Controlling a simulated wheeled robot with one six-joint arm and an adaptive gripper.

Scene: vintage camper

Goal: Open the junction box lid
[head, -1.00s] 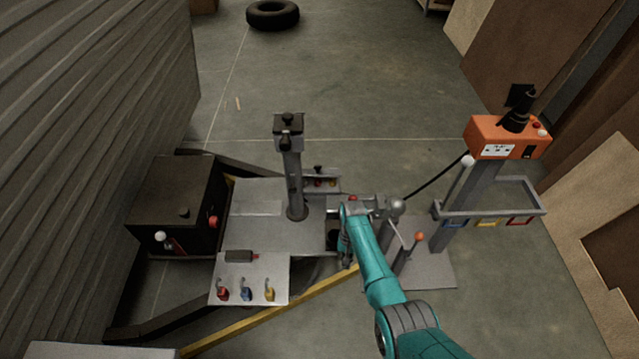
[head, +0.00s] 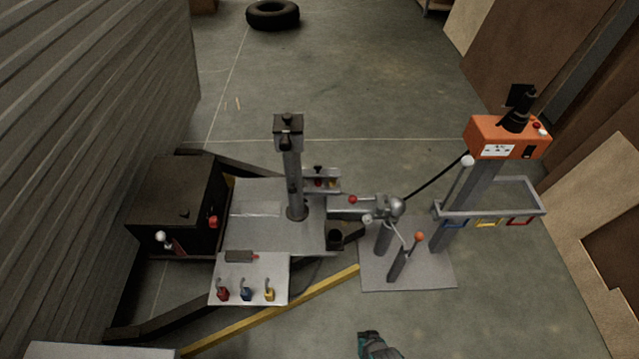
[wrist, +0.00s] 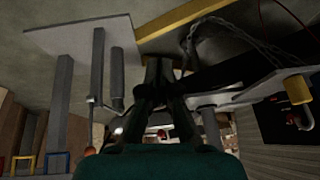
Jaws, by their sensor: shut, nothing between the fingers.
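No box in view is labelled as the junction box, so I cannot tell which it is. A small grey box (head: 322,184) with a black knob on top and coloured parts on its front sits behind the jack post. A large dark box (head: 172,200) at the left also has a knob on its closed top. My gripper (wrist: 158,68) shows in the wrist view with its dark fingers together and nothing seen between them. In the head view only a teal piece of my arm shows at the bottom edge, and the gripper cannot be made out there.
The jack post (head: 293,170) rises from the grey deck. A plate with colored hooks (head: 248,280) is in front. A ball coupler (head: 391,208) and levers stand over a floor plate (head: 430,275). An orange socket box (head: 497,138) tops a post at right. Open floor lies behind.

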